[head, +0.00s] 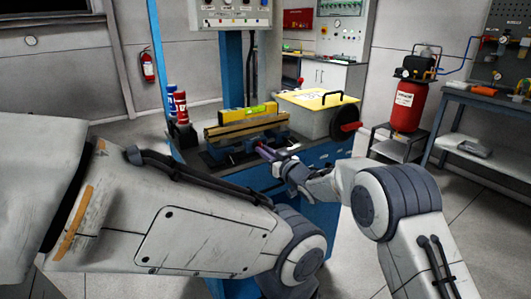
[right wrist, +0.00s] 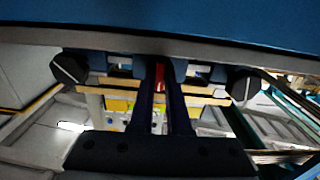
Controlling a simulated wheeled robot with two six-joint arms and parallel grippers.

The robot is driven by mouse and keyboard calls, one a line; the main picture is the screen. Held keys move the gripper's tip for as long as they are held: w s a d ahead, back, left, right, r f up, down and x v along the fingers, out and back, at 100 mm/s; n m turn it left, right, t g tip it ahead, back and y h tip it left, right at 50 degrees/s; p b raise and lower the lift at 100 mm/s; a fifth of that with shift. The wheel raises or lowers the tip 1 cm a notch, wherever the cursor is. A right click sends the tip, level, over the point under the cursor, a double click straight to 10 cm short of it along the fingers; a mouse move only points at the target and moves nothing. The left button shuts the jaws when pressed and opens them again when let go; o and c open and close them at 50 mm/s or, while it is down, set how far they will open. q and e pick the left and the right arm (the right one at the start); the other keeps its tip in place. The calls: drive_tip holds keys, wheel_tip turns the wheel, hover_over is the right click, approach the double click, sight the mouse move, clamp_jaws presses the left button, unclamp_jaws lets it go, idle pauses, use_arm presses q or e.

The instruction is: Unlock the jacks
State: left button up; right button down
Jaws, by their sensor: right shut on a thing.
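My right gripper (head: 263,151) reaches the front of the blue bench below a wooden beam. In the right wrist view its two dark fingers (right wrist: 160,85) are closed around a narrow red piece (right wrist: 160,76), mostly hidden between them. A black knob stands on each side of the fingers, one at left (right wrist: 70,68) and one at right (right wrist: 245,83), both apart from them. I cannot tell which parts are the jacks or their locks. My left arm fills the left foreground; its gripper is out of view.
A yellow level (head: 248,113) lies on the wooden beam (head: 245,127). A grey bin with a yellow lid (head: 312,98) stands behind right, near a red handle (head: 350,126). Red and blue bottles (head: 181,107) stand at left. A blue post (head: 232,70) rises behind.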

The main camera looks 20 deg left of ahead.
drive_tip(key=c, duration=1.2)
unclamp_jaws()
drive_tip(key=shift+a+r, duration=0.1)
drive_tip(key=shift+r, duration=0.15)
drive_tip(key=shift+o, duration=0.2)
drive_tip(key=shift+f, duration=0.1)
drive_tip(key=v, duration=1)
drive_tip(key=shift+s+d+b, duration=0.2)
drive_tip(key=shift+d+b, duration=0.05)
drive_tip(key=shift+b, duration=0.1)
